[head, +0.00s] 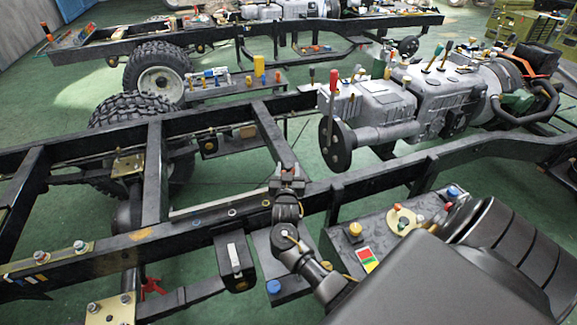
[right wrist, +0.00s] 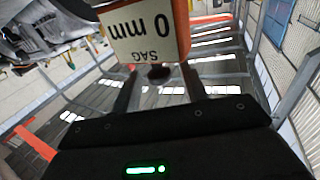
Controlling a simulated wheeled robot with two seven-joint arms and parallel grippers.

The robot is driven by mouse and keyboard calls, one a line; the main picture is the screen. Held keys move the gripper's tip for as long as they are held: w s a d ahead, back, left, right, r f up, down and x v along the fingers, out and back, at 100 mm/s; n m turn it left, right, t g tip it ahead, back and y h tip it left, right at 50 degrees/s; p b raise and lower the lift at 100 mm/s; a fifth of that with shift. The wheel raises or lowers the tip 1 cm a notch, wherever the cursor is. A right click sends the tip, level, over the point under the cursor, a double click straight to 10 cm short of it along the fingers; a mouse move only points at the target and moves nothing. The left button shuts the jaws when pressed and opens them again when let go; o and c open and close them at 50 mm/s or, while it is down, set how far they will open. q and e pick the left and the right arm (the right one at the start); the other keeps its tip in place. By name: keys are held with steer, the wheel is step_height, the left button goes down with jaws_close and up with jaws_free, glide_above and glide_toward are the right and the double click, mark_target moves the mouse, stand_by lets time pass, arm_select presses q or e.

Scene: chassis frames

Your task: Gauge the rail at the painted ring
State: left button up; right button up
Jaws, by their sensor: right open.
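The near black chassis rail (head: 185,228) runs across the head view. Small painted rings, yellowish, blue, white and orange, mark its top, among them a white ring (head: 232,212). My right gripper (head: 287,172) is above the rail, right of these rings, by the crossmember joint. In the right wrist view the open right gripper (right wrist: 157,82) shows two dark fingers. A gauge box (right wrist: 145,35) with orange sides and a white face reading "SAG 0 mm", upside down, is just beyond them. A dark knob sits below it, between the fingers. I cannot make out this gauge in the head view. My left gripper is not in view.
A grey engine and gearbox (head: 430,95) with a red-knobbed lever stands right of my right gripper. A black box with a pale handle (head: 235,258) is at the rail's near side. Tires (head: 155,75) and another chassis lie behind. Green floor shows between frames.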

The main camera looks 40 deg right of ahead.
steer(key=shift+w+d, duration=0.45)
steer(key=shift+w, duration=0.05)
jaws_close()
